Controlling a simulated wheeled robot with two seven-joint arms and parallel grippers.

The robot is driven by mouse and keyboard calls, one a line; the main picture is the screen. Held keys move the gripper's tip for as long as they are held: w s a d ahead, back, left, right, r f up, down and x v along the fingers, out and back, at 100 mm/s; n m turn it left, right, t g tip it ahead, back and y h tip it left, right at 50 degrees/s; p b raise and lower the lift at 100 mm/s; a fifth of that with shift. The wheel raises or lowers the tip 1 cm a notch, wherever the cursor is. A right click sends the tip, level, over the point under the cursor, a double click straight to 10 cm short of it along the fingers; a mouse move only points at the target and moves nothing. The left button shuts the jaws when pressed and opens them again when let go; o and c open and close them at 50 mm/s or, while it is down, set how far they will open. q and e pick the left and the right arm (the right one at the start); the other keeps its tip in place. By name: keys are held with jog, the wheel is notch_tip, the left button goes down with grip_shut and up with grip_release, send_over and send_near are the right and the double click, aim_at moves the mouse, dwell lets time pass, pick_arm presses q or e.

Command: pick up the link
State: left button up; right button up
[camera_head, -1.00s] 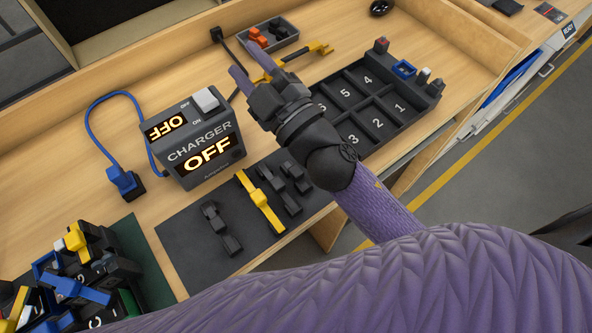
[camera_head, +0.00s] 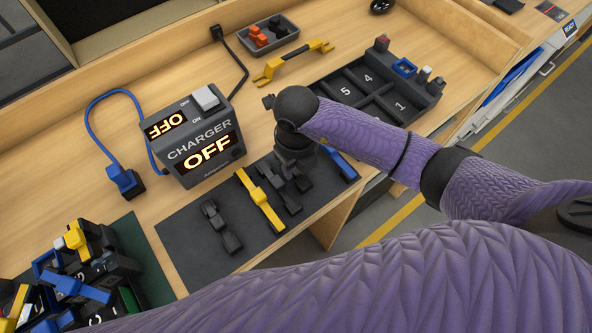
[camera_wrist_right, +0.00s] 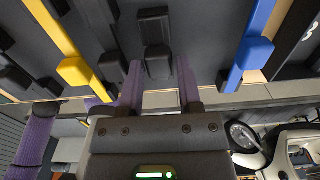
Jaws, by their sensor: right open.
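Several links lie on the dark mat (camera_head: 180,232): a black one (camera_head: 220,228), a yellow one (camera_head: 260,201), a black one (camera_head: 283,193), another black one partly hidden under my right gripper, and a blue one (camera_head: 342,164). My right gripper (camera_head: 294,158) points down over the mat; its fingertips are hidden in the head view. In the right wrist view my right gripper (camera_wrist_right: 160,86) is open, with a black link (camera_wrist_right: 157,32) in line with the gap between its purple fingers. The yellow link (camera_wrist_right: 60,42) is left, the blue link (camera_wrist_right: 252,42) right. My left gripper is not in view.
The charger box (camera_head: 205,140), reading OFF, stands left of my right gripper. A numbered compartment tray (camera_head: 437,92) is behind and right. A yellow-ended handle tool (camera_head: 295,63) and a small grey tray (camera_head: 291,39) lie behind. A pile of links (camera_head: 75,270) is front left.

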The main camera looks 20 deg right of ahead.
jog(key=shift+f, duration=0.95)
grip_shut()
